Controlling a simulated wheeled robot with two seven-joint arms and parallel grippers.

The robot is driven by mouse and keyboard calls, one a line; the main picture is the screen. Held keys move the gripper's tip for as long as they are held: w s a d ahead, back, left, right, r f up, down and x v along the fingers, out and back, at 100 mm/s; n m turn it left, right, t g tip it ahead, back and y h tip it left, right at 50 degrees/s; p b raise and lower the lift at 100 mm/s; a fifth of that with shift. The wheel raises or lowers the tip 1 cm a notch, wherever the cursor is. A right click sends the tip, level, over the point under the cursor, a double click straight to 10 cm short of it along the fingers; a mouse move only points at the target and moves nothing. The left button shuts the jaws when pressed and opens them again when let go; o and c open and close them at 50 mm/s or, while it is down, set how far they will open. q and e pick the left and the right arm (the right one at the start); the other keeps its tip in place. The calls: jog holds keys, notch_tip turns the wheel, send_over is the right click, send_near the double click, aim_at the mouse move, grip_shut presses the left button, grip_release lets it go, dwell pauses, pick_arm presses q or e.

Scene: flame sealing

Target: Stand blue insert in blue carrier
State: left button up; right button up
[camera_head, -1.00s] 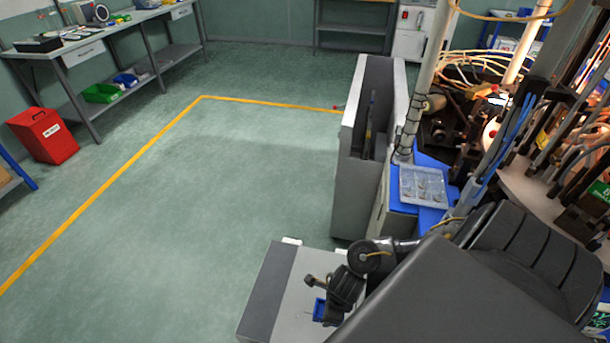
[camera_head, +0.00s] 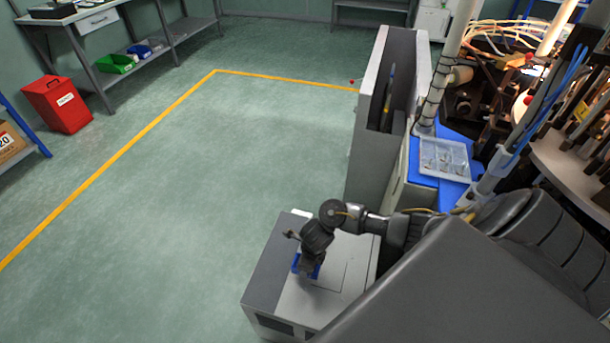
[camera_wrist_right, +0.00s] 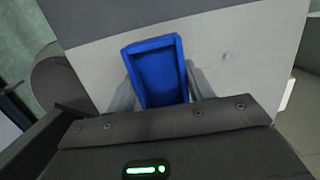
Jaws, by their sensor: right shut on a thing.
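A small blue tray-like piece with a raised rim (camera_wrist_right: 160,75) sits between the fingers of my right gripper (camera_wrist_right: 160,85) in the right wrist view. The gripper is shut on it. In the head view the right gripper (camera_head: 309,258) hangs over a grey box-shaped cabinet (camera_head: 262,280), with blue (camera_head: 312,270) showing beneath its dark body. I cannot tell whether this piece is the insert or the carrier, or whether it touches the cabinet top. No second blue piece can be made out there. My left gripper is not in view.
A clear compartment tray (camera_head: 445,158) lies on a blue surface (camera_head: 425,182) behind the arm. A tall grey open-topped housing (camera_head: 370,155) stands beside it. Cluttered machinery (camera_head: 500,75) fills the right. A red bin (camera_head: 60,105) stands far left. The green floor (camera_head: 230,150) is clear.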

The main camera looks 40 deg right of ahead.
jog(key=f, duration=0.1)
jog(key=f+b, duration=0.2)
jog(key=shift+w, duration=0.25)
jog(key=shift+f+b, duration=0.4)
jog(key=shift+f, duration=0.1)
jog(key=shift+r, duration=0.15)
jog(key=shift+f, duration=0.25)
jog(key=o, duration=1.1)
jog(key=shift+r, duration=0.1)
jog(key=shift+c, duration=0.2)
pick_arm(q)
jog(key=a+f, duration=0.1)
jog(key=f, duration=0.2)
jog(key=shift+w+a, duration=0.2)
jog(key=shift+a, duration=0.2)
